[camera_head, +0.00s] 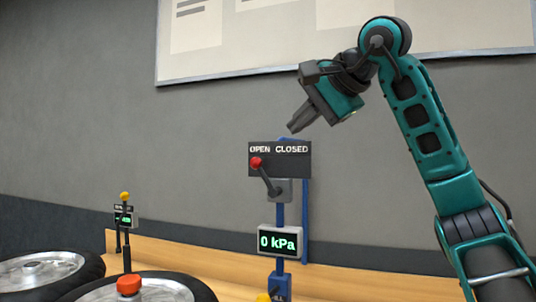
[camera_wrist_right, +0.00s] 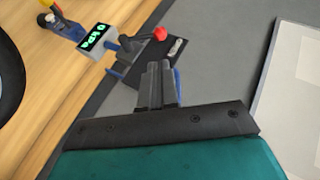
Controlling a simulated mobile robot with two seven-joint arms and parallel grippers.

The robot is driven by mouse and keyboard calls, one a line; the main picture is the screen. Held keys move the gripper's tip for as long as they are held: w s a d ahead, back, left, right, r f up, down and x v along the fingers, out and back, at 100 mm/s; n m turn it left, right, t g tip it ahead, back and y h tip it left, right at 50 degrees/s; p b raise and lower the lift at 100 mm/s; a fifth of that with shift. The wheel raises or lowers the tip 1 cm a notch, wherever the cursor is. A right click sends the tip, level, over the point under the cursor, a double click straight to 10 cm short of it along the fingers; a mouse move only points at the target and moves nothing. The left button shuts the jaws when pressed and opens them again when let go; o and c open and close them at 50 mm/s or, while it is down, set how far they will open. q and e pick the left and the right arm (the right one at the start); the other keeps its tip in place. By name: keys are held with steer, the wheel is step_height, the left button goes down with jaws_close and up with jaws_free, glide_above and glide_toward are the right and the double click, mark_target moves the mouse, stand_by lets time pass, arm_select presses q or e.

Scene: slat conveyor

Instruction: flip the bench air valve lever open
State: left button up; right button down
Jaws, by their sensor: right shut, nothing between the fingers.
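The valve lever (camera_head: 267,178) is a dark rod with a red knob (camera_head: 256,162). It leans up and left from its grey pivot block, with the knob below the word OPEN on the dark OPEN/CLOSED plate (camera_head: 290,165). The green readout (camera_head: 280,241) below it shows 0 kPa. My right gripper (camera_head: 292,128) is shut and empty, just above the plate's top edge and apart from the lever. In the right wrist view, its fingertips (camera_wrist_right: 160,66) show together near the plate, with the red knob (camera_wrist_right: 160,33) beyond them. My left gripper is not in view.
The valve stands on a blue post (camera_head: 305,215) at a wooden bench (camera_head: 190,258). Black-tyred wheels (camera_head: 50,270) lie at the lower left, near a smaller post with a yellow knob (camera_head: 125,196). A white board (camera_head: 220,45) hangs on the grey wall. Space right of the plate is clear.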

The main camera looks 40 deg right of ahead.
mark_target(260, 160)
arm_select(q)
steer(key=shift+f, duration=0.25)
arm_select(e)
steer(key=x, duration=1.1)
steer(key=shift+w+d+f, duration=0.1)
steer(key=shift+w+f, duration=0.1)
steer(key=shift+w, duration=0.05)
